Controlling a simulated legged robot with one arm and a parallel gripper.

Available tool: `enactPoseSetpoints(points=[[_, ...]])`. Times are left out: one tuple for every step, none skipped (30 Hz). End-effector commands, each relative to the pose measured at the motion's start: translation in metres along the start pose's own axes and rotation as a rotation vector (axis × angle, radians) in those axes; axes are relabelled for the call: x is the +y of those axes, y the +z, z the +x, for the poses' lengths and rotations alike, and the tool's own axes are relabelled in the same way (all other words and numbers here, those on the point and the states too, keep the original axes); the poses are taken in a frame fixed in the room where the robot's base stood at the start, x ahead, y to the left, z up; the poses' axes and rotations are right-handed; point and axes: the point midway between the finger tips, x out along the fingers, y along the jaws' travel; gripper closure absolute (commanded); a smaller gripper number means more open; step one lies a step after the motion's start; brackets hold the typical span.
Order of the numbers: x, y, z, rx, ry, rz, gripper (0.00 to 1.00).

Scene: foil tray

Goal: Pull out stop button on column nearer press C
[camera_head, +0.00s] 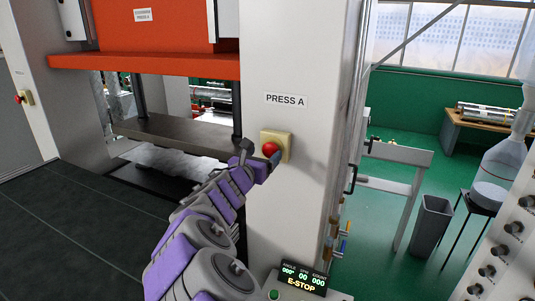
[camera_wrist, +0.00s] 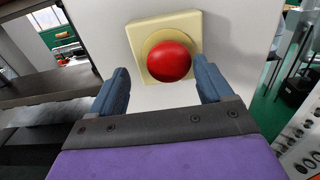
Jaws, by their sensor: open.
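A red stop button (camera_head: 270,149) on a yellow box is fixed to the white column (camera_head: 290,60) labelled PRESS A. In the wrist view the red button (camera_wrist: 168,61) sits in a round collar on its yellow box (camera_wrist: 140,40). My gripper (camera_head: 263,160) is close in front of the button in the head view. In the wrist view its two blue fingers (camera_wrist: 162,86) are apart, one on each side below the button, with nothing between them. I cannot tell whether a finger touches the box. A second red button (camera_head: 19,98) is on the grey panel at far left.
An orange press beam (camera_head: 150,65) and a dark platen (camera_head: 175,135) are left of the column. A lit display reading E-STOP (camera_head: 304,281) stands below. Right are a dark bin (camera_head: 430,225), a stool (camera_head: 484,200) and a control panel (camera_head: 500,250). Green floor lies behind.

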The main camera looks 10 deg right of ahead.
Motion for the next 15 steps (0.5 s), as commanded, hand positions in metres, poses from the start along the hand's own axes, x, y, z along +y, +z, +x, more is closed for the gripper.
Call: enactPoseSetpoints(points=[[-0.0014, 0.0002, 0.0021, 0.000, -0.001, 0.001, 0.20], [-0.0020, 0.0004, 0.0030, 0.000, -0.001, 0.002, 0.20], [-0.0027, 0.0004, 0.0040, 0.001, -0.001, 0.002, 0.20], [-0.0028, 0.0005, 0.0044, 0.001, -0.001, 0.002, 0.20], [-0.0028, 0.0006, 0.0045, 0.001, -0.001, 0.002, 0.20], [-0.0022, 0.0006, 0.0044, 0.000, -0.001, 0.002, 0.20], [-0.0017, 0.0005, 0.0040, 0.000, -0.001, 0.001, 0.20], [-0.0008, 0.0005, 0.0035, 0.000, 0.000, 0.001, 0.20], [0.0005, 0.0004, 0.0027, -0.001, 0.000, 0.000, 0.20], [0.0010, 0.0003, 0.0024, -0.001, 0.000, 0.000, 0.20], [0.0013, 0.0003, 0.0023, -0.001, 0.000, 0.000, 0.21], [0.0014, 0.0002, 0.0024, -0.001, 0.000, 0.000, 0.25], [0.0018, 0.0002, 0.0022, -0.001, 0.001, 0.000, 0.28], [0.0023, 0.0002, 0.0019, -0.001, 0.001, 0.000, 0.31], [0.0027, 0.0002, 0.0016, -0.001, 0.001, 0.000, 0.35]])
